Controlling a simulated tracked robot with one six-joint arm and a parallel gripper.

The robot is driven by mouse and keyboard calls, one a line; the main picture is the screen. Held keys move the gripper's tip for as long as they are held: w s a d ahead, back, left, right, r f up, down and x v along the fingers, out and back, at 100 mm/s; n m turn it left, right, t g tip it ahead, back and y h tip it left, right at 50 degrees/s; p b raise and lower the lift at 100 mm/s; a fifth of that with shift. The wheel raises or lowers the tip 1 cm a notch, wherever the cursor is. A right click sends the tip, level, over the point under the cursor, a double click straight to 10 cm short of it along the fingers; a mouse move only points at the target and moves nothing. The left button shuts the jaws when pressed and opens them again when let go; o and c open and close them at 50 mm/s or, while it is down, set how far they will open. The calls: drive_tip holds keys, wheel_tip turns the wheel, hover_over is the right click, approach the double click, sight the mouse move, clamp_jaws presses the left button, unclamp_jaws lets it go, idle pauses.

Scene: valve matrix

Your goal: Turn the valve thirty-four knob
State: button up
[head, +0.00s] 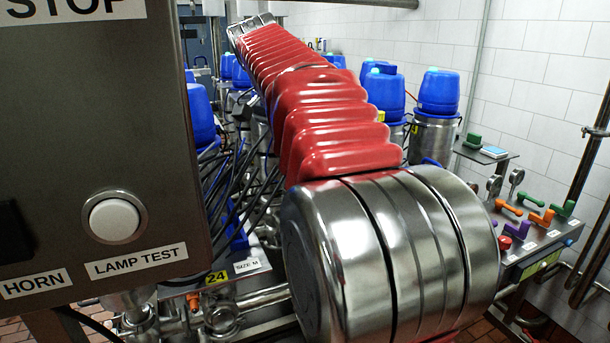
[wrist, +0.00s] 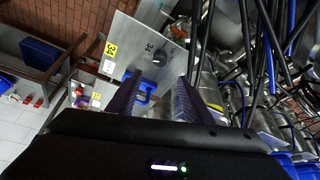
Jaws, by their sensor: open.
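In the wrist view a grey metal plate (wrist: 128,32) carries a yellow label marked 34 (wrist: 110,50) and a dark round knob (wrist: 160,57) with a small 34 beside it. The knob lies beyond the fingertips, and nothing is visibly held. In the head view my red arm reaches up and away; neither my gripper nor the knob can be made out there.
Many black hoses (wrist: 255,50) and steel pipework fill the right of the wrist view. In the head view a control box (head: 95,150) stands close at left, blue-topped canisters (head: 438,92) behind, and a panel with coloured handles (head: 540,235) at right.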

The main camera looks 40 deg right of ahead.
drive_tip(key=shift+a+r, duration=0.25)
drive_tip(key=shift+r, duration=0.25)
drive_tip(key=s+d+n+t+y, duration=0.3)
drive_tip(key=s+d+n+y, duration=0.1)
drive_tip(key=n, duration=1.1)
drive_tip(key=shift+s+d+t, duration=0.4)
drive_tip(key=shift+s+d, duration=0.25)
drive_tip(key=shift+s, duration=0.05)
drive_tip(key=x, duration=1.3)
drive_tip(key=shift+w+f, duration=0.2)
drive_tip(key=shift+f, duration=0.15)
